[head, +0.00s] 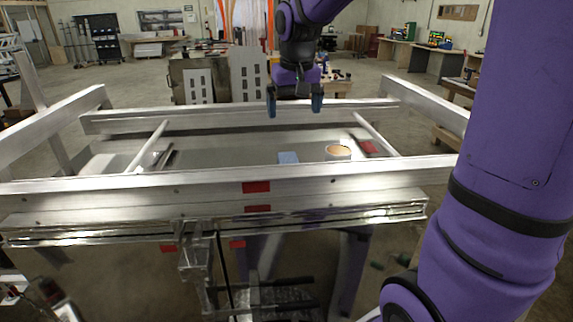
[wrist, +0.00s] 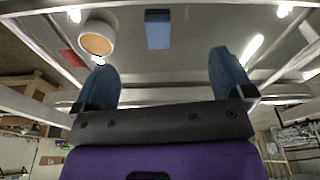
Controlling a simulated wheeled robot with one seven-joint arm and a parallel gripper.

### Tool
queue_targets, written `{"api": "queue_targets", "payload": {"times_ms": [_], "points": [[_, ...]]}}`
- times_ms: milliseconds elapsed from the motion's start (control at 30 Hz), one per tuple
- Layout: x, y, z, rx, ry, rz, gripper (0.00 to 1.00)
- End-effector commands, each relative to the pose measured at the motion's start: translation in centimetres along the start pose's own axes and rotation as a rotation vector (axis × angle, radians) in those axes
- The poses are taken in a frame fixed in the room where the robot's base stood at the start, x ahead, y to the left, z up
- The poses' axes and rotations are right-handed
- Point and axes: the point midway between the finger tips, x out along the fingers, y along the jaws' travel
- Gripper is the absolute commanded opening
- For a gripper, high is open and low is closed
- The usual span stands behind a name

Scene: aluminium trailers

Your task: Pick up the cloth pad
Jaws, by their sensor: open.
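A small flat blue rectangle, which looks like the cloth pad (head: 288,157), lies on the grey bed inside the aluminium trailer frame. Its lower edge is partly hidden by the near rail in the head view. The pad also shows at the top centre of the wrist view (wrist: 157,30), clear of the fingers. My gripper (head: 294,103) is open and empty, with its two blue fingers pointing down. It hangs above the trailer, over the pad's side of the bed and apart from it. The open fingers also show in the wrist view (wrist: 163,62).
A round tan-topped container (head: 338,152) stands just right of the pad. A dark red item (head: 370,148) lies farther right. The near rail (head: 220,185) and far rail (head: 200,119) bound the bed. The bed left of the pad is mostly clear.

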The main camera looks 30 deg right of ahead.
Motion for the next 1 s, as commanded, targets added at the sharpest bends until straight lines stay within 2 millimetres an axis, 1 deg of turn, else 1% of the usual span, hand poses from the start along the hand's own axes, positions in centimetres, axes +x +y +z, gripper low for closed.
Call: {"api": "queue_targets", "payload": {"times_ms": [33, 200, 300, 400, 500, 633, 900, 1000], "points": [[1.4, 0.1, -1.6, 0.017, -0.024, 0.002, 0.99], [6.0, 0.7, -6.1, 0.073, -0.090, 0.006, 0.99], [8.5, 1.1, -8.2, 0.101, -0.121, 0.006, 0.99], [10.6, 1.5, -9.6, 0.123, -0.145, 0.006, 0.99], [11.9, 1.7, -10.5, 0.138, -0.160, 0.005, 0.99], [13.1, 1.8, -10.9, 0.147, -0.170, 0.004, 0.99], [16.8, 1.8, -10.2, 0.148, -0.173, 0.004, 0.99], [17.8, 1.8, -10.1, 0.147, -0.170, 0.004, 0.99]]}}
